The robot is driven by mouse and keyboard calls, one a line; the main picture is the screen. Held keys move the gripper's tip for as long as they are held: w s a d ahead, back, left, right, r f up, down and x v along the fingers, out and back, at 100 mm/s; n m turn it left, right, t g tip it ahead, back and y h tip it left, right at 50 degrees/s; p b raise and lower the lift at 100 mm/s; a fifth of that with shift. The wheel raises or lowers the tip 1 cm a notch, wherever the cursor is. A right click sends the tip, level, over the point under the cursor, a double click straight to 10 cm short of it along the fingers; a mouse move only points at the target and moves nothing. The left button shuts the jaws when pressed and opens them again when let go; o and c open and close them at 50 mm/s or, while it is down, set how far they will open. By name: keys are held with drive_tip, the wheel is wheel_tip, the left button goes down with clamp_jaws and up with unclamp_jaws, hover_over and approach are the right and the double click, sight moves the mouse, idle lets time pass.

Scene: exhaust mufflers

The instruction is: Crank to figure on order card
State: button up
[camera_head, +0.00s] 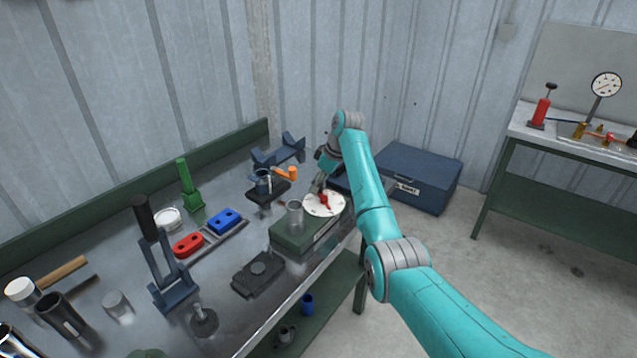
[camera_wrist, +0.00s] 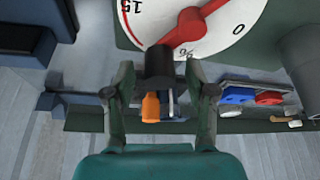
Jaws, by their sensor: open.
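A white dial (camera_head: 324,208) with a red arm (camera_head: 325,200) sits on a green box (camera_head: 290,240) at the bench's right end. In the wrist view the dial (camera_wrist: 142,20) shows 15, 0 and a % sign, and the red arm (camera_wrist: 187,32) lies across it. A black knob (camera_wrist: 159,64) is at the arm's lower end. My gripper (camera_wrist: 160,88) is open, with one finger on each side of the knob; I cannot tell whether they touch it. In the head view my gripper (camera_head: 318,182) is beside the dial, partly hidden by my arm. I cannot make out an order card.
A grey cylinder (camera_head: 294,214) stands beside the dial. Behind are a blue fixture with an orange handle (camera_head: 286,173) and dark blue brackets (camera_head: 280,152). Red (camera_head: 187,245) and blue (camera_head: 224,220) blocks lie left. A blue chest (camera_head: 415,177) stands right.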

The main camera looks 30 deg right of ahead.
drive_tip(key=v, duration=1.2)
drive_tip(key=shift+s+f, duration=0.1)
